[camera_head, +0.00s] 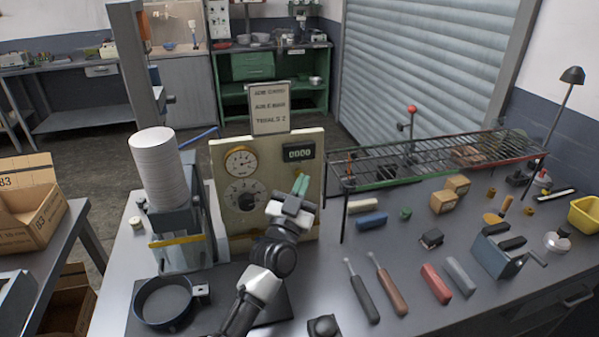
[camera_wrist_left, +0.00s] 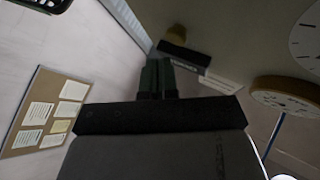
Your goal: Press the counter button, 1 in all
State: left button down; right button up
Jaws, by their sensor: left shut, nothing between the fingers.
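The counter (camera_head: 299,152) is a dark display box reading 0000 on the upright cream panel (camera_head: 229,152), right of two round dials. My left gripper (camera_head: 301,184) is shut and empty, its greenish fingers just below the counter, in front of the panel. In the left wrist view the shut fingertips (camera_wrist_left: 158,62) point toward the dark counter housing (camera_wrist_left: 186,54). A brass-coloured knob (camera_wrist_left: 177,33), perhaps the button, shows beyond that housing. I cannot tell whether the fingers touch anything. The right gripper is not in view.
A white cylindrical stack (camera_head: 158,165) stands on a machine left of the panel. A dark pan (camera_head: 165,301) lies in front of it. A wire rack (camera_head: 440,158) stands to the right, with tools and blocks spread on the grey table.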

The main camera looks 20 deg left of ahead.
pick_arm(q)
jog(key=s+d+p, duration=0.1)
jog(key=s+d, duration=0.1)
jog(key=s+p, duration=0.1)
jog(key=s, duration=0.1)
jog(key=shift+s+d+p, duration=0.1)
jog(key=shift+d+p, duration=0.2)
jog(key=shift+d, duration=0.1)
dwell(0.9)
